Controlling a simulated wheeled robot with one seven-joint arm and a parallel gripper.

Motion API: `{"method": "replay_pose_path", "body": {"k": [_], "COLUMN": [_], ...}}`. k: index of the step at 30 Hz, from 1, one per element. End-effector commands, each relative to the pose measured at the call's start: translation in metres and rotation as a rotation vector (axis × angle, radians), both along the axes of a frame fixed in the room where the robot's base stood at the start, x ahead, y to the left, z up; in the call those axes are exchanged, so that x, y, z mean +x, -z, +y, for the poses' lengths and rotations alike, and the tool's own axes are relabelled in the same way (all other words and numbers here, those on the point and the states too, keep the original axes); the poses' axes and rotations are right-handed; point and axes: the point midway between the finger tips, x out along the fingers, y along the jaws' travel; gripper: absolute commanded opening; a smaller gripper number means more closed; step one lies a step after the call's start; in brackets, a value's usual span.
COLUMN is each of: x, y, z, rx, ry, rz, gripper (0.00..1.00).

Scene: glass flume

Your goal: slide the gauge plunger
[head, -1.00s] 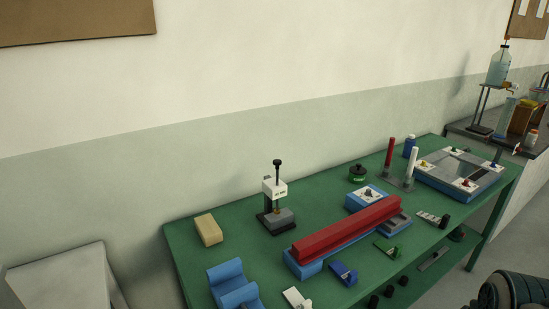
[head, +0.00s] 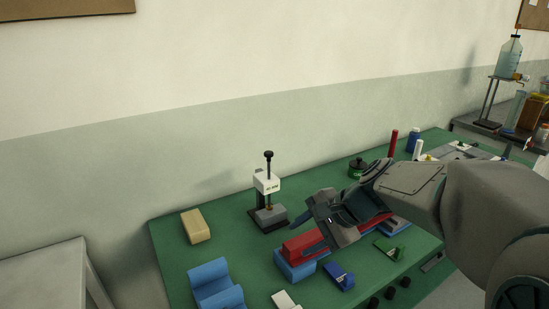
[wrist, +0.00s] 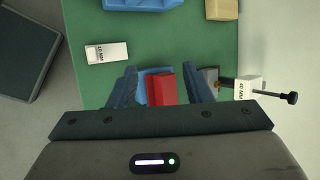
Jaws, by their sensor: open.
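The gauge stand (head: 268,214) has a dark base, a white block (head: 267,182) with small lettering, and a black-knobbed plunger (head: 268,156) rising upright through it. In the wrist view the white block (wrist: 249,88) and the black plunger knob (wrist: 291,98) lie to the right of my right finger, apart from it. My gripper (head: 318,217) is open and empty, to the right of the gauge, above a red bar on a blue base. The wrist view shows my gripper (wrist: 160,84) with the red bar (wrist: 160,88) seen between its fingers.
A tan block (head: 196,226) and a blue cradle (head: 215,287) sit left and in front of the gauge. A white tag (wrist: 107,53), blue clip (head: 339,276) and green clip (head: 390,249) lie near the bar. Green table (head: 175,262) is clear around the gauge's left side.

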Motion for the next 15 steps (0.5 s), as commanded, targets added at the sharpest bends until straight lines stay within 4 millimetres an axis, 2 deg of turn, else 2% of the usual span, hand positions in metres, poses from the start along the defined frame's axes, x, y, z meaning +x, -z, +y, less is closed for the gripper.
{"method": "replay_pose_path", "body": {"k": [1,6,9,12,15], "x": [0.025,0.107,0.152,0.188,0.214], "y": [0.007,-0.003,-0.011,-0.018,-0.023], "z": [0.007,0.023,0.019,0.008,-0.004], "rx": [0.106,0.508,0.733,0.922,1.061], "ry": [0.081,0.349,0.475,0.565,0.624], "rz": [0.049,0.223,0.321,0.405,0.462], "gripper": [0.45,0.45,0.45,0.45,0.45]}}
